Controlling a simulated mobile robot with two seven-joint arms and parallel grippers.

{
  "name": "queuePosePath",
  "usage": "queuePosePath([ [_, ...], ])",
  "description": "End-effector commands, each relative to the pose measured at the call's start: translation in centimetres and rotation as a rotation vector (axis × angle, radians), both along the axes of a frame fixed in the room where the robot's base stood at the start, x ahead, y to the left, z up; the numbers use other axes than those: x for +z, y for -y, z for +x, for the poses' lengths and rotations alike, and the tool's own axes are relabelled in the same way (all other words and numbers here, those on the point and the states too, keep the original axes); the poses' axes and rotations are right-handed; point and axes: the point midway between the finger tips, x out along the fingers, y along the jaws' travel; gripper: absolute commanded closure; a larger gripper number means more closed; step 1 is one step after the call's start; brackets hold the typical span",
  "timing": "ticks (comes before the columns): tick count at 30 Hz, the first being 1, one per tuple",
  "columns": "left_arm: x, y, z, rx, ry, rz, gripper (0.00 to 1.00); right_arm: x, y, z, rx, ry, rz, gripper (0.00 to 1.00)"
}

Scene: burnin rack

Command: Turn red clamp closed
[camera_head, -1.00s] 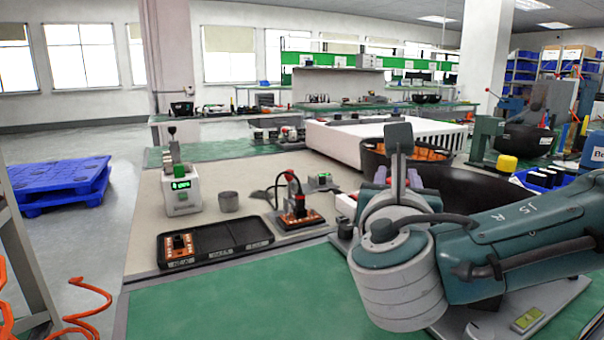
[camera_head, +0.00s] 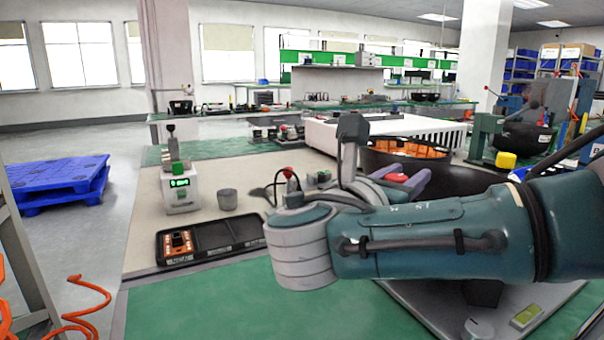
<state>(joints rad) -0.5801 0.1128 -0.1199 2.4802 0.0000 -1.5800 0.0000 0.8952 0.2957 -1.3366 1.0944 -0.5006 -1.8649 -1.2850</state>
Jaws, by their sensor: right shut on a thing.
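My right gripper (camera_head: 402,175) reaches in from the right side of the head view, beyond my wrist. Its two mauve fingers are shut on the red clamp (camera_head: 397,178), of which only a small red part shows between them. The rest of the clamp and its mounting are hidden behind my gripper and wrist. How far the clamp is turned cannot be seen. My left gripper is not in view.
A black tray (camera_head: 215,250) with an orange-and-black part lies left of my wrist. A grey cup (camera_head: 228,199) and a white device with a green display (camera_head: 180,189) stand behind it. A red-topped cable fixture (camera_head: 288,173) is partly hidden by my wrist. Green mat at front left is clear.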

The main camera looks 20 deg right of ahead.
Motion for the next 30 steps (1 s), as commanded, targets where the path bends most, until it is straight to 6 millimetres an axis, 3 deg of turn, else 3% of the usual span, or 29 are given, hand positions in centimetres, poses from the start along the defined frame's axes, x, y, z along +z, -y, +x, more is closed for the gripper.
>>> queuePosePath([
  [9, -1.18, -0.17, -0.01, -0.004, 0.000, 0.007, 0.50, -0.13, 0.12, -0.33, -0.125, 0.000, 0.000, 1.00],
  [24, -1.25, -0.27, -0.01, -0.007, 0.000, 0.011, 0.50, 0.01, 0.19, -0.40, -0.147, 0.000, -0.001, 1.00],
  [25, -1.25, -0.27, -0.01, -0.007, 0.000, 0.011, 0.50, 0.01, 0.19, -0.40, -0.147, 0.000, -0.001, 0.61],
  [30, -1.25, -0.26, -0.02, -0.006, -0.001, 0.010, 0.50, 0.02, 0.20, -0.38, -0.146, 0.000, -0.001, 0.42],
])
